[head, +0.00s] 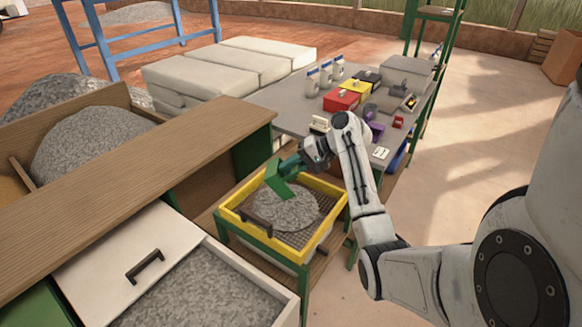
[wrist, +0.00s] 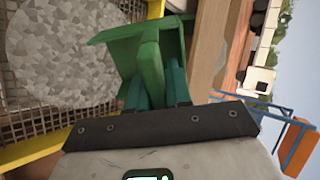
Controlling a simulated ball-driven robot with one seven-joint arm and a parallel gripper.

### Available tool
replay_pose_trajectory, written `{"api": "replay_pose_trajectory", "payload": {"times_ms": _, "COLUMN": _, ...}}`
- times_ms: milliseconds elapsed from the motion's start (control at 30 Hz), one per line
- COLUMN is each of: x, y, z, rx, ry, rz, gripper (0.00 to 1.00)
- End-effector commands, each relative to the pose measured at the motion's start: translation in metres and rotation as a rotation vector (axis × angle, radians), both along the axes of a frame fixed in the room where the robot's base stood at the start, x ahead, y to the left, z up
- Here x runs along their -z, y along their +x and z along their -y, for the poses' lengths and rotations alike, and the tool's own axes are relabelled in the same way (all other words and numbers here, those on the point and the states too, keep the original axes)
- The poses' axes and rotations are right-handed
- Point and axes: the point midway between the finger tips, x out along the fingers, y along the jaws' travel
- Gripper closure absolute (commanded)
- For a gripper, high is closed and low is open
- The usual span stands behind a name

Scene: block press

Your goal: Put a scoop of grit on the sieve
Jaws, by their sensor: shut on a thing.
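My gripper (head: 290,163) is shut on the green scoop (head: 280,188) and holds it above the back left part of the sieve. The sieve has a yellow frame (head: 262,240) and a wire mesh. A round, flat heap of grey grit (head: 295,212) lies on the mesh beneath the scoop. In the wrist view, the teal fingers (wrist: 156,92) grip the handle of the scoop (wrist: 120,45), beside the grit heap (wrist: 60,50). The scoop looks tipped; I cannot see whether grit is in it.
A wooden counter (head: 150,165) runs along the left, before a grit pile (head: 85,140). A grey table (head: 290,115) with coloured boxes stands behind the sieve.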

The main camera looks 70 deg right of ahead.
Motion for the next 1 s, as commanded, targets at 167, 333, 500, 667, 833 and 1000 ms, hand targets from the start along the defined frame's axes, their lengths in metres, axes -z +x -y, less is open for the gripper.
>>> {"api": "replay_pose_trajectory", "payload": {"times_ms": 167, "x": -0.001, "y": 0.0, "z": 0.0, "rx": 0.0, "ry": -0.001, "rz": 0.0, "gripper": 1.0}}
{"api": "replay_pose_trajectory", "payload": {"times_ms": 333, "x": -0.008, "y": 0.001, "z": 0.0, "rx": -0.002, "ry": -0.012, "rz": -0.036, "gripper": 1.0}}
{"api": "replay_pose_trajectory", "payload": {"times_ms": 500, "x": -0.015, "y": 0.001, "z": -0.001, "rx": -0.003, "ry": -0.039, "rz": -0.128, "gripper": 1.0}}
{"api": "replay_pose_trajectory", "payload": {"times_ms": 667, "x": -0.018, "y": 0.003, "z": 0.0, "rx": -0.006, "ry": -0.086, "rz": -0.272, "gripper": 1.0}}
{"api": "replay_pose_trajectory", "payload": {"times_ms": 833, "x": -0.028, "y": 0.003, "z": 0.0, "rx": -0.004, "ry": -0.144, "rz": -0.47, "gripper": 1.0}}
{"api": "replay_pose_trajectory", "payload": {"times_ms": 1000, "x": -0.037, "y": 0.002, "z": 0.0, "rx": -0.003, "ry": -0.193, "rz": -0.642, "gripper": 1.0}}
